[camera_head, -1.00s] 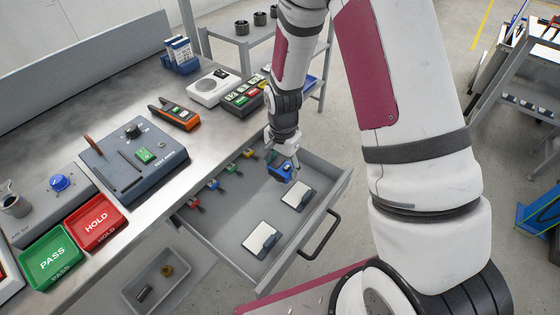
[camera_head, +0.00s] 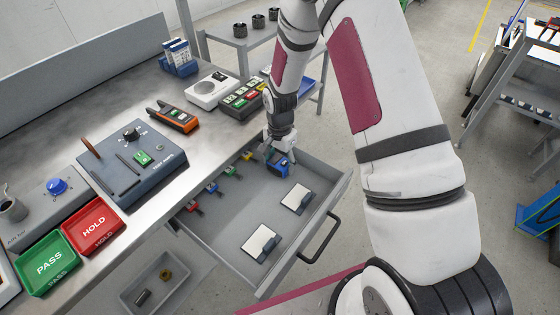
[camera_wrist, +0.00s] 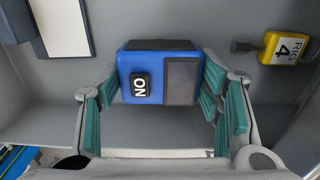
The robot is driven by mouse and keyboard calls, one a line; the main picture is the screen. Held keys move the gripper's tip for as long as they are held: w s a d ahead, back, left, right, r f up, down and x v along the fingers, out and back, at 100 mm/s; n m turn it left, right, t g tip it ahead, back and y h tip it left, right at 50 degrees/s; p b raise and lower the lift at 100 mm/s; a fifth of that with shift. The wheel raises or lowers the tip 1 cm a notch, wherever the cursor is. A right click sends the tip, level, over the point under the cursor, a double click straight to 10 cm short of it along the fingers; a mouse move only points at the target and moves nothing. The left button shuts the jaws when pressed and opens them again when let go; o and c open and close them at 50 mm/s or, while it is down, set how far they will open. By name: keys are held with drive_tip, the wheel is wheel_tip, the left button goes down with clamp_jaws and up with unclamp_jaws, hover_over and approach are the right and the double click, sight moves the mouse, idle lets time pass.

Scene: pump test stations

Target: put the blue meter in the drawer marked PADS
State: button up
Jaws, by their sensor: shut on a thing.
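The blue meter (camera_wrist: 158,75) is a blue block with a dark screen and a black switch whose white lettering looks like "NO" or "ON". My gripper (camera_wrist: 165,100) is shut on its two sides in the wrist view. In the head view my gripper (camera_head: 279,155) holds the blue meter (camera_head: 281,163) inside the open drawer (camera_head: 225,250), near its far end. I cannot tell whether the meter touches the drawer floor. No PADS marking on the drawer is readable in these frames.
Two white pads (camera_head: 262,242) (camera_head: 296,198) lie in the drawer. The drawer handle (camera_head: 322,238) sticks out in front. The drawer's middle is bare.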

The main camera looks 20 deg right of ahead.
drive_tip(key=shift+f, duration=0.1)
drive_tip(key=o, duration=1.5)
